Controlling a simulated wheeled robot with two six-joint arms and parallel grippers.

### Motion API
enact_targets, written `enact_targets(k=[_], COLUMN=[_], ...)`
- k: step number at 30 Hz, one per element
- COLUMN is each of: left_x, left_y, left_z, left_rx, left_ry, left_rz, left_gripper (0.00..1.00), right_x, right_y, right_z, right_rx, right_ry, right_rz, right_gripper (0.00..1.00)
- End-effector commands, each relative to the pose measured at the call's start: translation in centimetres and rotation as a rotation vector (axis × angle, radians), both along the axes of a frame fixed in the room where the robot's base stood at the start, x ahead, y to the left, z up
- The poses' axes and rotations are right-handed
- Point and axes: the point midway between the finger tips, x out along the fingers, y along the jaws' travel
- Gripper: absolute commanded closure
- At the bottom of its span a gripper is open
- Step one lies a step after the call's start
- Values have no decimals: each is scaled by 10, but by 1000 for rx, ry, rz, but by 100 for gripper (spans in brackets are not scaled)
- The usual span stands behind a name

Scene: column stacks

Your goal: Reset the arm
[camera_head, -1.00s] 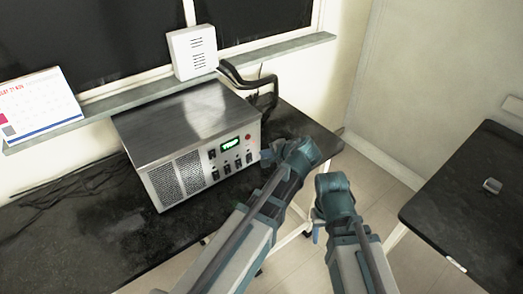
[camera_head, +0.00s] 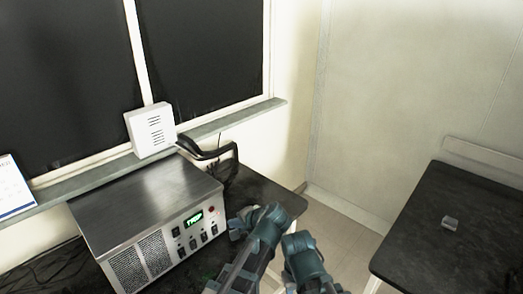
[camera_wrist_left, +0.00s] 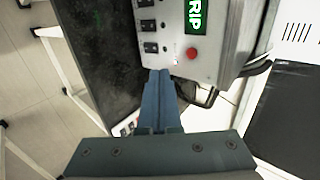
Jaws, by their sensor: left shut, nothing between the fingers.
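My left gripper (camera_head: 238,229) is at the right front of a metal box (camera_head: 145,205). In the left wrist view its two blue fingers (camera_wrist_left: 159,78) are together and empty. Their tips overlap the lower edge of the box's front panel (camera_wrist_left: 185,70); contact cannot be told. A green display (camera_wrist_left: 196,14) ends in "RIP", and a red button (camera_wrist_left: 191,54) sits to the right above the tips. In the head view the display (camera_head: 194,218) seems to read TRIP. My right arm's wrist (camera_head: 302,255) is right of the left one; its fingers are hidden.
The box stands on a black bench (camera_head: 265,195) below a window ledge (camera_head: 240,115). Floor lies between.

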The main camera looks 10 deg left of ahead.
Motion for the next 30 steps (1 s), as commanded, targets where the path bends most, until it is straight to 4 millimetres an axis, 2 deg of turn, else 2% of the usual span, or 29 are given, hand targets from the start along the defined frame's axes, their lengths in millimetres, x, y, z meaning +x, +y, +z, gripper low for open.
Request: enact_targets(k=[2,6,11,18,26,30], left_x=[-9,-42,-76,-108,-133,-138], left_y=[8,27,32,28,19,-4], left_z=[-7,-36,-59,-74,-78,-78], left_rx=[-47,-242,-459,-684,-873,-834], left_ry=[13,68,123,179,226,263], left_rz=[37,176,323,471,588,538], left_gripper=[100,100,100,100,100,100], right_x=[0,0,0,0,0,0], right_y=[0,0,0,0,0,0], right_z=[0,0,0,0,0,0], right_rx=[0,0,0,0,0,0], right_ry=[0,0,0,0,0,0], right_rz=[0,0,0,0,0,0], right_gripper=[50,50,50,50,50,50])
